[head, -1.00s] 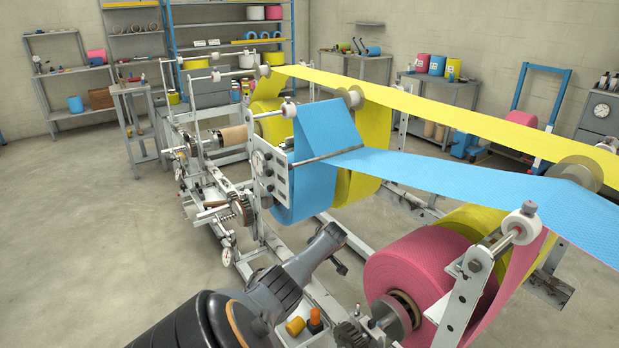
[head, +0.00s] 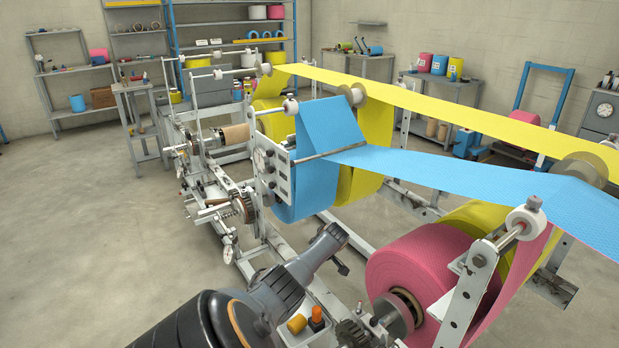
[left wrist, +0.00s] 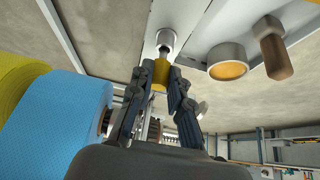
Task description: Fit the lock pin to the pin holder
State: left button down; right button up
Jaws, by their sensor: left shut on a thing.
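My left gripper (head: 342,266) reaches in over the machine's near frame in the head view. In the left wrist view its fingers (left wrist: 160,80) are shut on a short yellow cylinder, which I take to be the lock pin (left wrist: 160,75). A round grey metal part (left wrist: 165,42) lies in line with the pin's far end. I cannot tell whether it belongs to the pin or to the pin holder, or whether they touch. The pin is hidden in the head view. My right gripper is not in view.
A pale ring with an orange inside (left wrist: 227,62) and a brown peg (left wrist: 273,48) are right of the pin. A yellow cylinder (head: 297,324) and an orange knob (head: 316,317) stand near my arm. The pink roll (head: 415,270) and blue roll (head: 300,195) are close by.

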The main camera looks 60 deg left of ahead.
pick_arm(q)
jog(key=shift+f+b, duration=0.75)
jog(key=shift+f, duration=0.25)
dwell(0.8)
jog(key=c, duration=1.2)
grip_release()
jog(key=v, duration=1.2)
jog(key=shift+s+f, duration=0.1)
